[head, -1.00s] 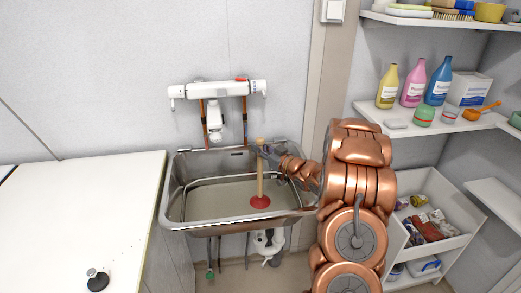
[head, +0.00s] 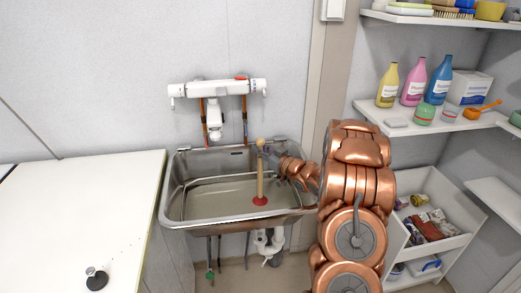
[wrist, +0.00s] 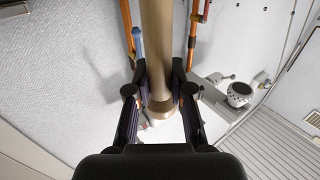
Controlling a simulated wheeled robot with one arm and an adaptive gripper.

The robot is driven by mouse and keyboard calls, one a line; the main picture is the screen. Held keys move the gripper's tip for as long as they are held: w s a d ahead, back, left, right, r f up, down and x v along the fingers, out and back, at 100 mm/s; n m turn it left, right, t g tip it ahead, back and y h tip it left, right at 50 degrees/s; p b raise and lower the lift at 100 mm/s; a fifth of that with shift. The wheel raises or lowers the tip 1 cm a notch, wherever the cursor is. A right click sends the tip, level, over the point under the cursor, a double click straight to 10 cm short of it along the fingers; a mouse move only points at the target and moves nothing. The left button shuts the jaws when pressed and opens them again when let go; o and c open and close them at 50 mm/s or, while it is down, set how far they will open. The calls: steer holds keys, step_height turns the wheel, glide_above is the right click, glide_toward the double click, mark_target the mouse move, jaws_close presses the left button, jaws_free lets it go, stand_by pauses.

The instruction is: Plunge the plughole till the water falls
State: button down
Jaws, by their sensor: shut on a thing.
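The plunger has a pale wooden handle (head: 260,175) and a red rubber cup (head: 260,201). It stands about upright in the metal basin (head: 171,197), its cup low in the murky grey water (head: 215,196). My gripper (head: 264,151) is shut on the upper handle, below its rounded top. In the wrist view the handle (wrist: 156,50) runs between the two dark fingers of my gripper (wrist: 160,92). The plughole is hidden, and I cannot tell whether the cup covers it.
A white wall tap (head: 214,118) hangs above the back of the basin. A white worktop (head: 90,205) adjoins on the left, with a dark plug (head: 97,280) on it. Shelves with bottles (head: 413,85) and a bin of items (head: 432,220) stand to the right.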

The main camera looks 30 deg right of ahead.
steer(key=shift+f, duration=0.15)
steer(key=shift+r+p, duration=0.35)
steer(key=shift+r, duration=0.35)
stand_by(0.3)
steer(key=shift+f, duration=0.65)
stand_by(0.5)
steer(key=shift+r, duration=0.65)
steer(key=shift+f, duration=0.65)
stand_by(0.7)
steer(key=shift+r, duration=0.6)
steer(key=shift+f+b, duration=0.35)
steer(key=shift+f, duration=0.4)
stand_by(0.4)
steer(key=shift+r, duration=0.2)
